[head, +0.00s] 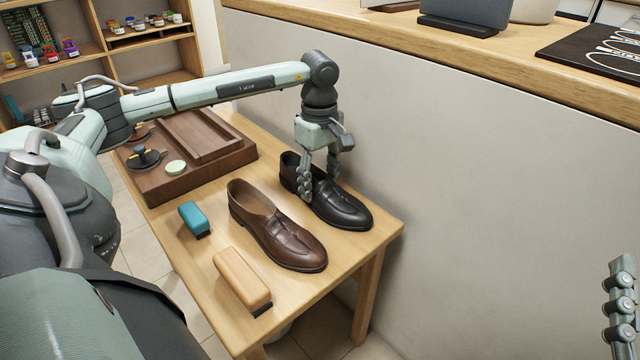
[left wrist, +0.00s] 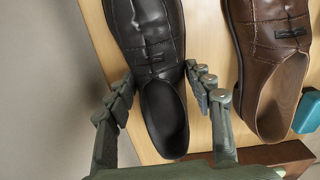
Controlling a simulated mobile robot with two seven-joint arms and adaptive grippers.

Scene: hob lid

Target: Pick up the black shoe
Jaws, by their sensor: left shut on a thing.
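The black shoe (head: 340,207) sits on the wooden table near the wall, its toe toward the table's right front corner. My left gripper (head: 318,188) comes down over it from above, one finger on each side. In the left wrist view the left gripper (left wrist: 162,95) has its fingers against both sides of the black shoe (left wrist: 148,50), around its middle and opening. The left gripper is shut on the shoe. The shoe appears to rest on the table. My right gripper (head: 620,295) shows only partly at the right edge, away from the table.
A brown shoe (head: 275,232) stands close beside the black one; it also shows in the left wrist view (left wrist: 265,50). A teal brush (head: 194,218) and a wooden brush (head: 242,280) lie nearer. A brown wooden box (head: 190,150) is behind. The wall (head: 460,190) is close on the right.

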